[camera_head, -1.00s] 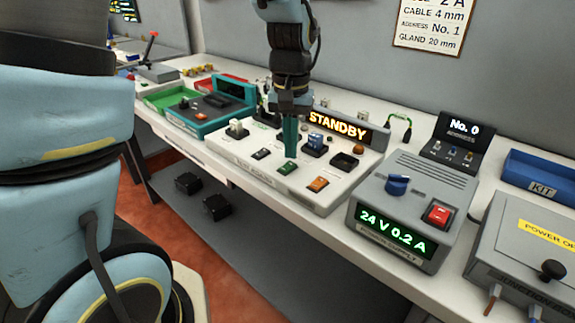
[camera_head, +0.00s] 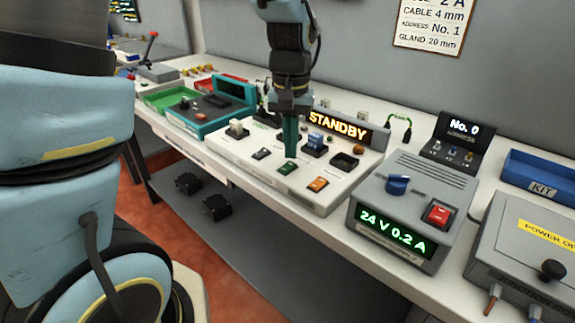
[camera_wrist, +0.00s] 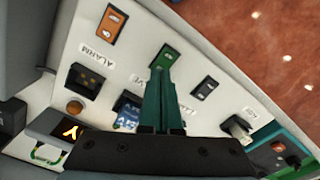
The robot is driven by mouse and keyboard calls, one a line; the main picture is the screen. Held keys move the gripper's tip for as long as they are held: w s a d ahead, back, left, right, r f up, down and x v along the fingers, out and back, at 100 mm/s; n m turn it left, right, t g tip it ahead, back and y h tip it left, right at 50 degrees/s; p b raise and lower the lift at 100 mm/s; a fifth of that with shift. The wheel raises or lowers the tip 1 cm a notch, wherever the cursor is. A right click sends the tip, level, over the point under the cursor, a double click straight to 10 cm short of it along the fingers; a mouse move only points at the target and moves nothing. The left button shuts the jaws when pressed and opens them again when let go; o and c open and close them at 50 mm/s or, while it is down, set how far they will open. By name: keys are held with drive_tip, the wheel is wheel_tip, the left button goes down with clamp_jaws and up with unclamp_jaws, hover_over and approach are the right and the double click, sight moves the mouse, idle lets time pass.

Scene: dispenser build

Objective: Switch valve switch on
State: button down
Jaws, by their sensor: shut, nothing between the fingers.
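The green rocker switch (camera_head: 287,168) sits on the white sloped panel (camera_head: 230,148). It also shows in the wrist view (camera_wrist: 165,55), with a label beside it that is partly hidden, only "VE" readable. My gripper (camera_head: 290,155) points down at the panel with its teal fingers shut and empty. In the wrist view the fingertips (camera_wrist: 157,73) are at the edge of the green switch nearest the gripper. I cannot tell whether they touch it. The display behind (camera_head: 338,126) reads STANDBY.
An orange switch (camera_wrist: 113,24) labelled ALARM and a black switch (camera_wrist: 205,88) flank the green one. A blue block (camera_head: 315,140), a brown button (camera_head: 358,150) and a white lever (camera_head: 237,129) stand further back. A grey power supply (camera_head: 415,195) is to the right.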

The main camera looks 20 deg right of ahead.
sight(287, 164)
drive_tip(key=shift+f+b, duration=0.6)
drive_tip(key=shift+f, duration=0.35)
idle(0.6)
wheel_tip(287, 164, up, 7)
drive_tip(key=p, duration=0.6)
drive_tip(key=shift+r, duration=0.1)
idle(0.4)
drive_tip(key=shift+w+a, duration=0.2)
drive_tip(key=shift+a, duration=0.15)
drive_tip(key=a+f+n+t, duration=0.1)
drive_tip(key=a+n, duration=0.4)
drive_tip(key=a, duration=1.9)
drive_tip(key=shift+w+a+f+t, duration=0.2)
drive_tip(key=shift+w+a+t, duration=0.15)
drive_tip(key=shift+w, duration=0.1)
